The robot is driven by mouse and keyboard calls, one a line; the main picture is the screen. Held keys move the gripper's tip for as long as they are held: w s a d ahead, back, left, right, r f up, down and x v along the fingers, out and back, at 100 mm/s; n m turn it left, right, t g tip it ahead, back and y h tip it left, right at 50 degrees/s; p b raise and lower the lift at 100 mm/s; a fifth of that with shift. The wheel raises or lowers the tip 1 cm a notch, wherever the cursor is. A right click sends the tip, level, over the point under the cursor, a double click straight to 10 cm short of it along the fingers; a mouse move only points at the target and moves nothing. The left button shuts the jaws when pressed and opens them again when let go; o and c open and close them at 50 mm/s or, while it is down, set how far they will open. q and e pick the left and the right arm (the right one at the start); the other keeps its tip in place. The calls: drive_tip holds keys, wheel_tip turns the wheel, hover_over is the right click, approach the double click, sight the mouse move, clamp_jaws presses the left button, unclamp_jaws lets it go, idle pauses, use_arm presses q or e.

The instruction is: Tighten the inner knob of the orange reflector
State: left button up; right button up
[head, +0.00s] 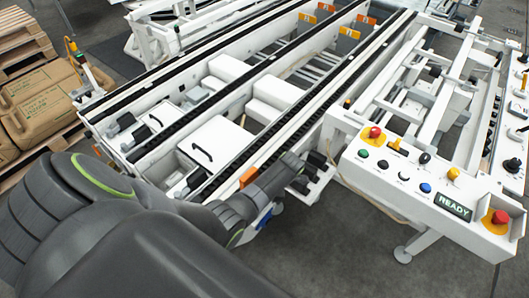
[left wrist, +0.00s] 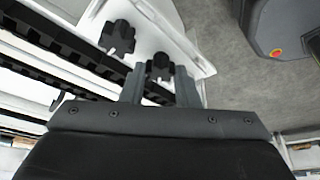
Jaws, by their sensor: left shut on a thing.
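An orange reflector (head: 248,177) sits at the near end of the conveyor rail in the head view, just left of my left gripper (head: 291,166). Two black star-shaped knobs show on a white plate in the left wrist view. One knob (left wrist: 160,67) lies between the fingertips of my left gripper (left wrist: 160,75), which is shut on it. The other knob (left wrist: 117,38) stands free to the upper left. In the head view, my gripper partly covers the knobs, and I cannot tell there which one is held. My right gripper is not in view.
The control panel (head: 420,180) with several buttons and a READY display (head: 453,206) stands to the right. White conveyor frames with black chain rails (head: 228,147) run away behind. More orange reflectors (head: 349,32) show at the far end. Tan cases (head: 42,103) stand on a pallet at left.

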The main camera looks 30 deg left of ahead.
use_arm(q)
drive_tip(key=m+p, duration=0.1)
drive_tip(key=m, duration=0.1)
drive_tip(key=m+t+p, duration=0.1)
drive_tip(key=shift+s+d+r+m+y+p, duration=0.1)
drive_tip(key=shift+s+d+m+y+p, duration=0.05)
drive_tip(key=shift+m+y+p, duration=0.2)
drive_tip(key=shift+m+t+p, duration=0.6)
drive_tip(key=shift+m+t, duration=0.1)
drive_tip(key=shift+m, duration=0.65)
drive_tip(key=o, duration=1)
